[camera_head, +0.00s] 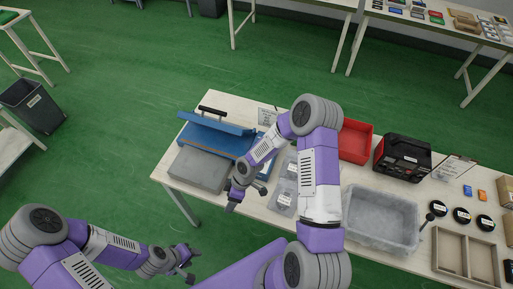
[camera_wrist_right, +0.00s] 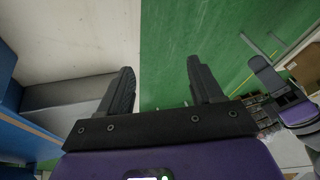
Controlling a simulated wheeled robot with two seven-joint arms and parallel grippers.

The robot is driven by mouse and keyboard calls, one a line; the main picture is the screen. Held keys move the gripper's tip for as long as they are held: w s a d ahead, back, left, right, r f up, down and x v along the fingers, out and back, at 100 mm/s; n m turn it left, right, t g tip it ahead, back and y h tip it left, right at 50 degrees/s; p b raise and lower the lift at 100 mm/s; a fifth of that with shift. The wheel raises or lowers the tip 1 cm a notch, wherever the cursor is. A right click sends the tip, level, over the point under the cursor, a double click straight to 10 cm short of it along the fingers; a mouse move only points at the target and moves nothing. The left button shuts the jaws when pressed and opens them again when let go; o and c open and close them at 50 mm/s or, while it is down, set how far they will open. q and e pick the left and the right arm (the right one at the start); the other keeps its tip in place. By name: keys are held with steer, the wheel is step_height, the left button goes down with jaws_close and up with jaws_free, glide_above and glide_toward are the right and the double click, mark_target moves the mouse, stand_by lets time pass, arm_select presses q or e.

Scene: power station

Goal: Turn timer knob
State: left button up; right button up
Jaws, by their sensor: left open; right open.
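No timer knob can be made out in either view. A blue press-like machine (camera_head: 205,136) with a black handle and a grey slab (camera_head: 198,170) at its front stands at the table's left end. My right gripper (camera_head: 234,199) is open and empty beside the slab's right side, over the table's front edge. In the right wrist view its open fingers (camera_wrist_right: 163,88) have nothing between them; the grey slab (camera_wrist_right: 70,95) and a blue part (camera_wrist_right: 30,140) lie to the left. My left gripper (camera_head: 187,268) is open and empty, low in front of the table, away from the machine.
The table (camera_head: 256,213) also bears clear-lidded boxes (camera_head: 284,190), a red bin (camera_head: 356,142), a black-and-red device (camera_head: 402,157), a grey bin (camera_head: 380,218) and a wooden tray (camera_head: 465,257). My right arm crosses above the table. The green floor (camera_head: 110,110) to the left is open.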

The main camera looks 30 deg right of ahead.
steer(key=w+d+r+n+h, duration=0.1)
steer(key=w+d+r+n, duration=0.1)
steer(key=d, duration=0.4)
steer(key=w+d+r+n+h+p, duration=0.1)
steer(key=w+d+r+n+h, duration=0.1)
steer(key=w+d+n, duration=0.3)
steer(key=w+d+r+n+h, duration=0.1)
steer(key=w+d+r+n, duration=0.2)
steer(key=d+r+n, duration=0.1)
steer(key=shift+w+d+r+n+h+p, duration=0.2)
steer(key=shift+d+n, duration=0.15)
steer(key=shift+d, duration=0.35)
steer(key=shift+w+d+r+n+h+p, duration=0.1)
steer(key=shift+w+d+n+h+p, duration=0.2)
steer(key=shift+d, duration=0.4)
steer(key=shift+d+f, duration=0.2)
steer(key=shift+f, duration=0.05)
step_height(320, 180, down, 7)
steer(key=shift+r, duration=0.1)
steer(key=c, duration=1.1)
steer(key=shift+o, duration=0.2)
